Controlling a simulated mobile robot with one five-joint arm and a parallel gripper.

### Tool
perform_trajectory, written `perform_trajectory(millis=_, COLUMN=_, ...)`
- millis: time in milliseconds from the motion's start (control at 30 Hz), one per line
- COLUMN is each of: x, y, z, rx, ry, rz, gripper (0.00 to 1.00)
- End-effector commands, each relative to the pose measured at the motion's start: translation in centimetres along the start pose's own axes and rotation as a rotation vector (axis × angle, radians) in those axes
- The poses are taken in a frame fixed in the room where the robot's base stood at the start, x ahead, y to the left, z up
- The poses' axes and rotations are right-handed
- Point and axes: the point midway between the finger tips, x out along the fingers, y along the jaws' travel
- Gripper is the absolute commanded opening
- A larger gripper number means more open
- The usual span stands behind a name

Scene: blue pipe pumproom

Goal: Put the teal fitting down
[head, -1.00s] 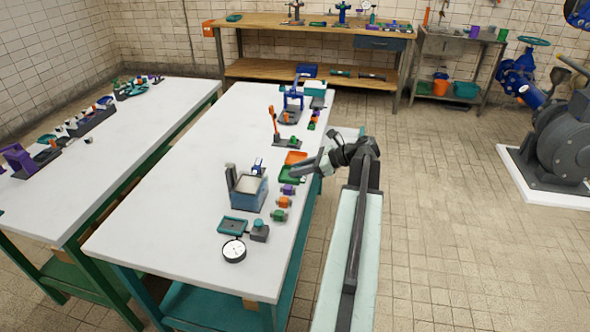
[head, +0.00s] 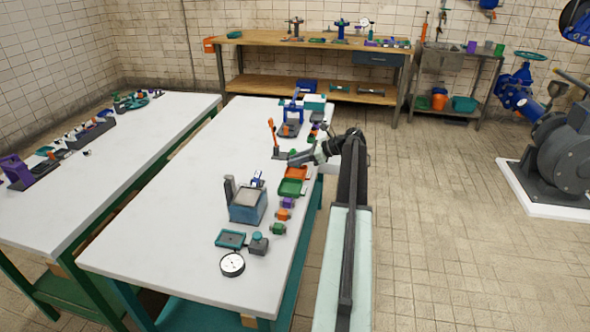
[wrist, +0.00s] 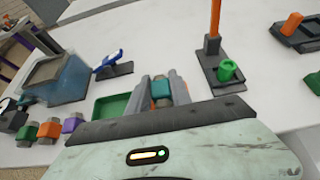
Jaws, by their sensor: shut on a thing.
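The teal fitting (wrist: 161,90) is between the fingers of my gripper (wrist: 166,84) in the wrist view, with a bit of orange showing beside it. My gripper is shut on it, above the white table top. In the head view my gripper (head: 298,159) is over the table's right side, near the orange tray (head: 297,174) and the stand with the orange post (head: 274,138). The fitting cannot be made out in the head view. How high it is above the table is hard to tell.
Purple (wrist: 72,123), orange (wrist: 48,129) and green fittings line the table edge. White table shows ahead between them.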

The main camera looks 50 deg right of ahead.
Motion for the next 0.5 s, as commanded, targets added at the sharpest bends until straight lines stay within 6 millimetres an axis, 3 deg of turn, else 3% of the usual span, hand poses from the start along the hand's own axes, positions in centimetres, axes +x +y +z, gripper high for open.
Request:
perform_trajectory(millis=300, x=1.9, y=0.1, z=-3.5, rx=0.0, ry=0.0, rz=0.0, gripper=0.0)
perform_trajectory(millis=500, x=1.7, y=0.1, z=-3.0, rx=-0.001, ry=0.0, rz=0.001, gripper=0.0)
